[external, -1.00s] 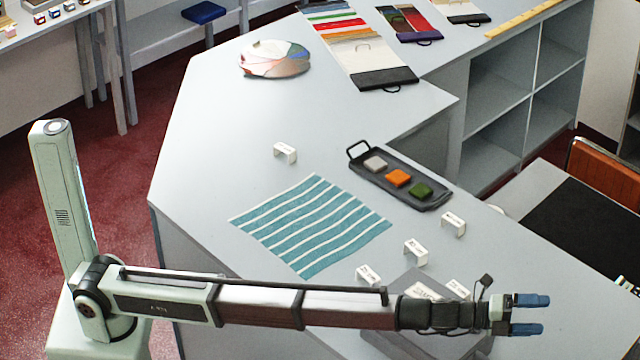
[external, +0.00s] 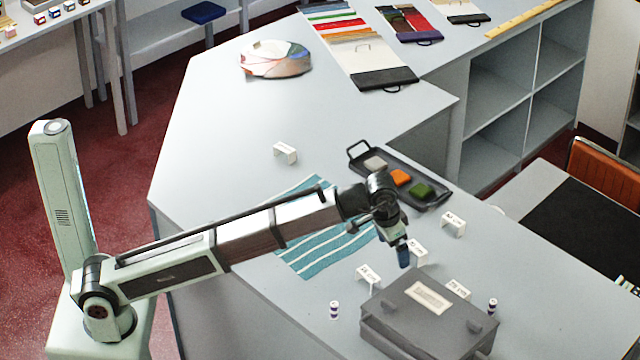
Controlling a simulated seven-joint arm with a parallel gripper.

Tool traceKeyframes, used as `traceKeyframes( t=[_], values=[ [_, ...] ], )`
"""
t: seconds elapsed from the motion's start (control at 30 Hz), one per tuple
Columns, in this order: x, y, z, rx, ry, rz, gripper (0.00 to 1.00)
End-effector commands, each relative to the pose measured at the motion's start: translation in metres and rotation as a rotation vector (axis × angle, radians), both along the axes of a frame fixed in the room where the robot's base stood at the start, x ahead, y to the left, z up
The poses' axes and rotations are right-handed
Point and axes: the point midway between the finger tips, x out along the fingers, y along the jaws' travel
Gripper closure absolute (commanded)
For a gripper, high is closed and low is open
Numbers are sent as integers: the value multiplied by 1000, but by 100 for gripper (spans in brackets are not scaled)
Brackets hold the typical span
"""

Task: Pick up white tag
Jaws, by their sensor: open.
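Several small white tags with dark print stand on the grey counter, and I cannot tell which one the task means. One tag (external: 419,251) is just right of my gripper (external: 403,262) and partly hidden by it. Another tag (external: 368,277) stands to the lower left, one (external: 459,289) to the lower right behind a grey case, one (external: 453,224) near the tray, and one (external: 285,153) alone at the far left.
A grey case (external: 400,325) with a label lies close in front, with small striped cylinders (external: 334,310) (external: 492,306) beside it. A dark tray (external: 435,203) holds grey, orange and green blocks. A teal striped cloth (external: 312,262) lies under my arm.

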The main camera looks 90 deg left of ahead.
Motion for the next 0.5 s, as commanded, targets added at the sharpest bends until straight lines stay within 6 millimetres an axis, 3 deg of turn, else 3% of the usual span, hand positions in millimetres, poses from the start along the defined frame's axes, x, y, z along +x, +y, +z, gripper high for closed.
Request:
traceKeyframes(
  t=[0.1, 0.2, 0.5],
  values=[
    [-33, -12, -3, -80, 96, 89, 0],
    [-49, -20, -4, -119, 155, 137, 0],
    [-60, -26, -19, -142, 196, 168, 0]
  ],
)
